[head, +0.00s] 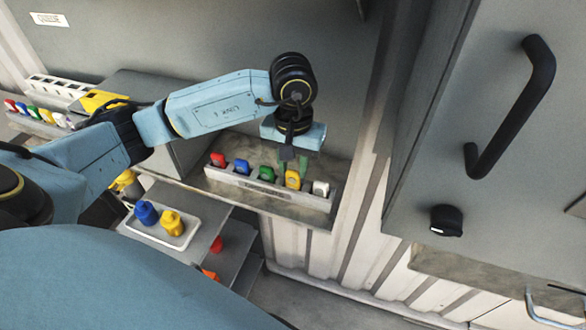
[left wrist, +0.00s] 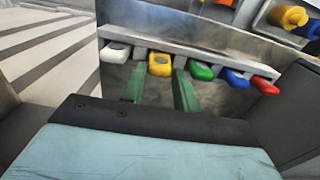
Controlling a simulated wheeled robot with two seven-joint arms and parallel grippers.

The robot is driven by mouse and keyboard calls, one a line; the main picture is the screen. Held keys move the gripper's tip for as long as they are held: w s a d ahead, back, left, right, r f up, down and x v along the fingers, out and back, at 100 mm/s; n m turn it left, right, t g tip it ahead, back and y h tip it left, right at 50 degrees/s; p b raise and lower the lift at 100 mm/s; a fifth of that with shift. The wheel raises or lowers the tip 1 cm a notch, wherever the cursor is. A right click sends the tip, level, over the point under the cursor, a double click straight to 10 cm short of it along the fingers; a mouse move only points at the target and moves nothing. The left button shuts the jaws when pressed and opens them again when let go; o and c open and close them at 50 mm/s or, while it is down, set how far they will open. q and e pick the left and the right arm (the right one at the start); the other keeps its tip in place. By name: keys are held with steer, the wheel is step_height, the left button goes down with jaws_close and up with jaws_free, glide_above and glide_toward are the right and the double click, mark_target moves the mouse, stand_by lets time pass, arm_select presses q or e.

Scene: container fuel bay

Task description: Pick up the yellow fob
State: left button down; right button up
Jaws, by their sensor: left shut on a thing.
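The yellow fob (head: 293,179) stands in the pale rack (head: 262,188), between a green fob (head: 266,173) and a white fob (head: 321,188). My left gripper (head: 292,165) reaches down from above, right at the yellow fob. In the left wrist view, the two green fingers (left wrist: 160,76) lie on either side of the yellow fob (left wrist: 160,62) and are shut on it. The fob is still in line with the others in its rack slot. The contact faces are partly hidden. My right gripper is not in view.
Red (head: 218,159) and blue (head: 242,166) fobs stand farther left in the rack. A second rack of fobs (head: 40,126) is at far left. A tray (head: 165,240) with blue and yellow items is below. A grey cabinet with a black handle (head: 535,100) is at right.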

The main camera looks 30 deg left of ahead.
arm_select(q)
step_height(320, 180, up, 2)
steer(key=shift+r+b, duration=0.15)
steer(key=shift+b, duration=0.15)
steer(key=s+d+p, duration=0.4)
steer(key=s+p, duration=0.6)
steer(key=s, duration=0.7)
steer(key=shift+s+r, duration=0.15)
steer(key=shift+s, duration=0.15)
steer(key=shift+d, duration=0.1)
